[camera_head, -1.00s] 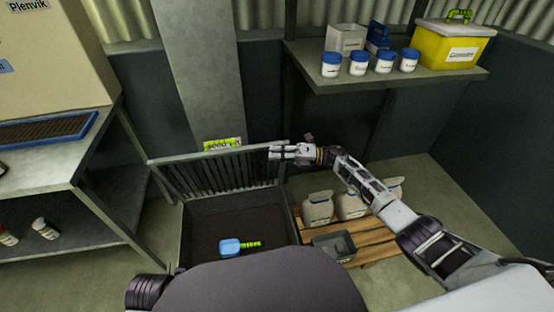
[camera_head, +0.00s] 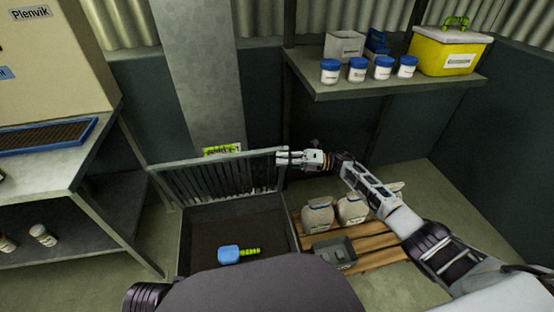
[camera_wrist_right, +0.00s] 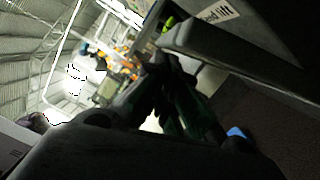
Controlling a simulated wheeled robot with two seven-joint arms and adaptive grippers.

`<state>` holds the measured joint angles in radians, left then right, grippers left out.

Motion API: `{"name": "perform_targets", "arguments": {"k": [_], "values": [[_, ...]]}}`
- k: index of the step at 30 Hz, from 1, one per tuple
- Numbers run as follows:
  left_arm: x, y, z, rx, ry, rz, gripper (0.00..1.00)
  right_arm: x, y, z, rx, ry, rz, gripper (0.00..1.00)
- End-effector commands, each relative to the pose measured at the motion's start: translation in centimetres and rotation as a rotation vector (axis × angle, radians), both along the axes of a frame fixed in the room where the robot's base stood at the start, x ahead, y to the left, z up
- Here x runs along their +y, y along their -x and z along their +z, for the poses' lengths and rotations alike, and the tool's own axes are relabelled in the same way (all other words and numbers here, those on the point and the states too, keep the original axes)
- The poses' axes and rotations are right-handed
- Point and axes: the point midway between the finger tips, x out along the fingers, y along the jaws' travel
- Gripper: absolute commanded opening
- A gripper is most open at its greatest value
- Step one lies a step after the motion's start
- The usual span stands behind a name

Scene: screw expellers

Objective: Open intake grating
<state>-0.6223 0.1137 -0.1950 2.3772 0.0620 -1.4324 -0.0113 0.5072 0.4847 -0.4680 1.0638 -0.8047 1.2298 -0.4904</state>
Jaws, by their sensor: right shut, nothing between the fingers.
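The intake grating (camera_head: 215,178) is a grey barred frame, swung up and standing tilted back at the rear edge of the dark intake bin (camera_head: 200,228). Inside the bin lies a blue scoop with a green handle (camera_head: 229,254). My right gripper (camera_head: 281,158) is shut and empty, at the grating's upper right corner; whether it touches the frame I cannot tell. In the right wrist view the dark fingers (camera_wrist_right: 165,85) show close beside a grey bar of the grating (camera_wrist_right: 225,50). My left gripper is not in view.
A shelf (camera_head: 330,88) with blue-lidded jars and a yellow box (camera_head: 447,55) hangs at upper right. Jugs (camera_head: 318,215) and a grey tray (camera_head: 335,252) stand on a wooden pallet (camera_head: 375,243) right of the bin. A metal table (camera_head: 75,160) is at left.

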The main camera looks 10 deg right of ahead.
Motion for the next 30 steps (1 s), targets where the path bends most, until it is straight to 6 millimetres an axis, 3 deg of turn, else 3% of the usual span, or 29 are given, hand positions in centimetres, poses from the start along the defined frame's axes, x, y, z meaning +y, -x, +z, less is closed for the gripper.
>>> {"name": "perform_targets", "arguments": {"k": [15, 21, 30], "values": [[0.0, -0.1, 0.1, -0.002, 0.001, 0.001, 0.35, -7.2, 1.7, -0.6, 0.001, 0.002, -0.001, 0.00], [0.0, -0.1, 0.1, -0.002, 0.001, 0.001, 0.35, -8.7, 2.1, -0.7, 0.001, 0.001, 0.000, 0.00], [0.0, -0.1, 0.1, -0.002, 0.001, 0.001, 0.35, -9.0, 2.1, -0.7, 0.001, 0.000, 0.000, 0.00]]}}
